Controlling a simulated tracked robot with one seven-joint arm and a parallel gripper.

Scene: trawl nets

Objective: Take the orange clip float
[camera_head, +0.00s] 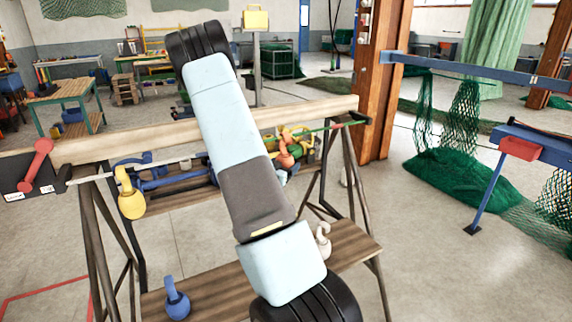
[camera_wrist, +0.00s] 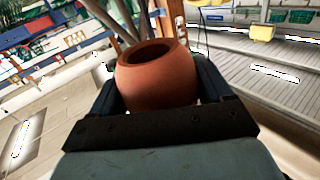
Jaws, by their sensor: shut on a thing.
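In the wrist view, the orange clip float (camera_wrist: 157,86) is a rounded orange-brown body with a dark round opening at its top. It sits between the two dark fingers of my gripper (camera_wrist: 155,88), which are shut on it. In the head view, an orange float (camera_head: 286,157) shows just right of my pale arm, among green and yellow pieces by the rack's line. My arm crosses the middle of that view and hides much of this area. I cannot make out the gripper's fingers there.
A wooden trestle rack (camera_head: 330,108) holds a yellow float (camera_head: 131,204) at left. A blue float (camera_head: 177,299) and a white float (camera_head: 323,242) are on its lower shelf. A red handle (camera_head: 38,165) is at far left. Green netting (camera_head: 455,176) lies on the right floor.

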